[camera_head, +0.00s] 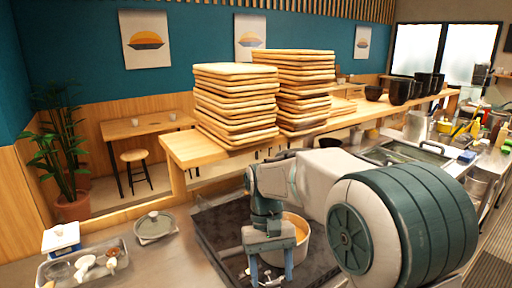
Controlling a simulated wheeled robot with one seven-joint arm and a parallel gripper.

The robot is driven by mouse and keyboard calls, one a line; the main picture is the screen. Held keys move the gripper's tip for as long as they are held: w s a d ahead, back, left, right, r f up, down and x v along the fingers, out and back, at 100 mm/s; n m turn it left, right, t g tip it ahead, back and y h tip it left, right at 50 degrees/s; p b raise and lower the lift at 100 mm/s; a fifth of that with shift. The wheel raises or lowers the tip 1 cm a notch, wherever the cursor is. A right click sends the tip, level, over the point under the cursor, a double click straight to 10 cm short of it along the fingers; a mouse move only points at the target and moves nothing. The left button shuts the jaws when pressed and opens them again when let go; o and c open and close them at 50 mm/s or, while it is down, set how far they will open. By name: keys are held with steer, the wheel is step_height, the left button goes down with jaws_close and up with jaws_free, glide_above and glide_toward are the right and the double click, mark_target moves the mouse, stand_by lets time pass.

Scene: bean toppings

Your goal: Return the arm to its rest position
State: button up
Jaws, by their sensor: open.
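My gripper (266,278) hangs at the end of my arm in the lower middle of the head view. It points down and its two fingers are apart, with nothing seen held between them. A pot (293,262) with yellowish contents stands on the dark stove area just behind and to the right of my gripper. My arm hides part of the pot. I cannot tell whether the gripper touches anything.
Tall stacks of wooden trays (235,105) stand on the raised wooden counter (190,150) behind my arm. A metal tray (110,270) with small dishes and a lidded pot (154,226) lie at left. Black bowls (401,91) and a sink (405,154) are at right.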

steer(key=s+d+r+m+t+y, duration=0.1)
steer(key=s+d+m+t, duration=0.1)
steer(key=s+d+t, duration=0.5)
steer(key=s+d, duration=0.4)
steer(key=s, duration=0.2)
steer(key=shift+d, duration=0.25)
